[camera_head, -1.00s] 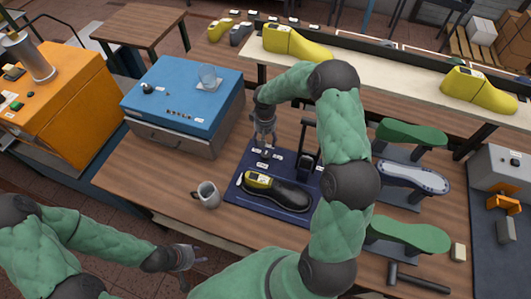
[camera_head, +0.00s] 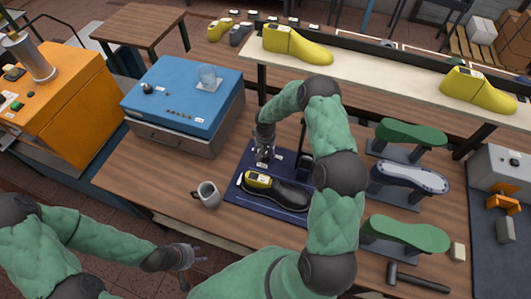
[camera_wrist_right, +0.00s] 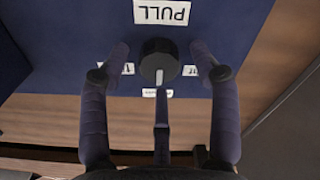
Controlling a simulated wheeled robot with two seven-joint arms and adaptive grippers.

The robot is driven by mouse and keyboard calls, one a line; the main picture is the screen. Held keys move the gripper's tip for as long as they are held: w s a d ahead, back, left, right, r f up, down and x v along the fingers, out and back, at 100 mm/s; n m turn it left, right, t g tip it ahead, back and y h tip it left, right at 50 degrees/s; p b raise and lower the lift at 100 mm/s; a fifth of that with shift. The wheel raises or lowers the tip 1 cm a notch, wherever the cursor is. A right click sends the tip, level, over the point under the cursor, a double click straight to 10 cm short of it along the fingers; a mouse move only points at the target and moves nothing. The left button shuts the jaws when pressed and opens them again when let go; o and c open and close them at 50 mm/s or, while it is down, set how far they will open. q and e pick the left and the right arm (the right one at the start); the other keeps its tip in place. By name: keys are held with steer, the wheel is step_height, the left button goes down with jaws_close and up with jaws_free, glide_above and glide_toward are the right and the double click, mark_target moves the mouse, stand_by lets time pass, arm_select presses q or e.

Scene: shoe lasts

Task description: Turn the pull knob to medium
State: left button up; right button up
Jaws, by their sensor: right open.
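The black round pull knob (camera_wrist_right: 159,58) sits on a dark blue board, its white pointer line aimed down in the right wrist view at a small label (camera_wrist_right: 158,92). More small labels sit left (camera_wrist_right: 128,69) and right (camera_wrist_right: 190,71) of it, and a larger PULL label (camera_wrist_right: 162,12) reads upside down. My right gripper (camera_wrist_right: 160,62) is open, its fingers spread on both sides of the knob with gaps showing. In the head view my right gripper (camera_head: 264,156) is over the board's far left part and hides the knob. My left gripper (camera_head: 188,258) is low, off the table's front edge.
A black shoe with a yellow last (camera_head: 275,192) lies on the blue board (camera_head: 250,208), close to my right gripper. A grey mug (camera_head: 207,194) stands left. A blue-topped box (camera_head: 180,90) is behind left. Green lasts on stands (camera_head: 405,235) are at right.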

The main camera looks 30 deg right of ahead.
mark_target(265, 154)
steer(key=shift+f, duration=0.35)
steer(key=c, duration=1.1)
steer(key=shift+m+b, duration=0.4)
steer(key=shift+b, duration=0.65)
steer(key=shift+c, duration=0.2)
steer(key=o, duration=1.1)
steer(key=shift+o, duration=0.2)
steer(key=shift+r, duration=0.1)
step_height(265, 154, up, 12)
